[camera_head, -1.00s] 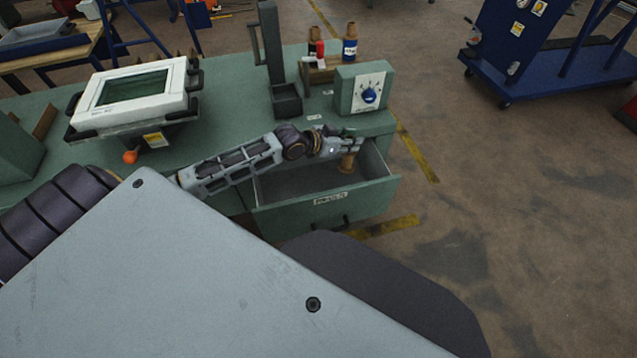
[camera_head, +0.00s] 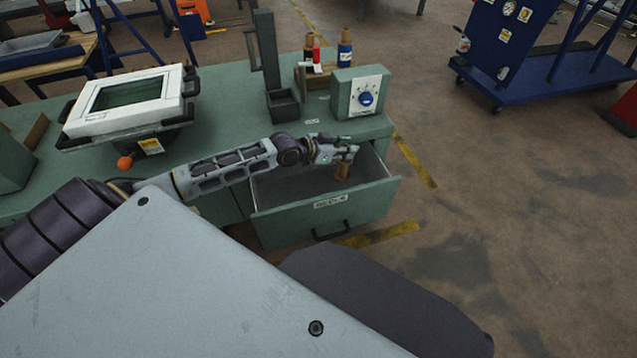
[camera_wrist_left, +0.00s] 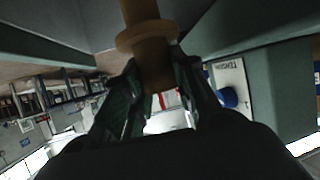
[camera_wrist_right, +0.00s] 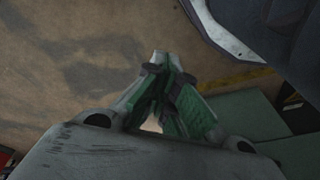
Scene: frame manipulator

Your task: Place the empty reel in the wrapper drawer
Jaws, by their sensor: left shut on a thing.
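The empty reel (camera_head: 343,172), a brown spool, hangs below my left gripper (camera_head: 342,152), inside the outline of the open drawer (camera_head: 325,216). In the left wrist view the reel (camera_wrist_left: 148,40) with its flange stands between the two fingers of my left gripper (camera_wrist_left: 157,80), which are shut on it. Whether the reel touches the drawer floor I cannot tell. The drawer is pulled out from the green bench, and its front label is too small to read. My right gripper (camera_wrist_right: 165,68) shows only in its wrist view, fingertips together and empty, above the floor.
A green box with a blue knob (camera_head: 367,98) stands on the bench behind the drawer. Beside it is a holder with several spools (camera_head: 345,48). A white-framed screen (camera_head: 130,93) stands at the left. The floor right of the drawer is clear.

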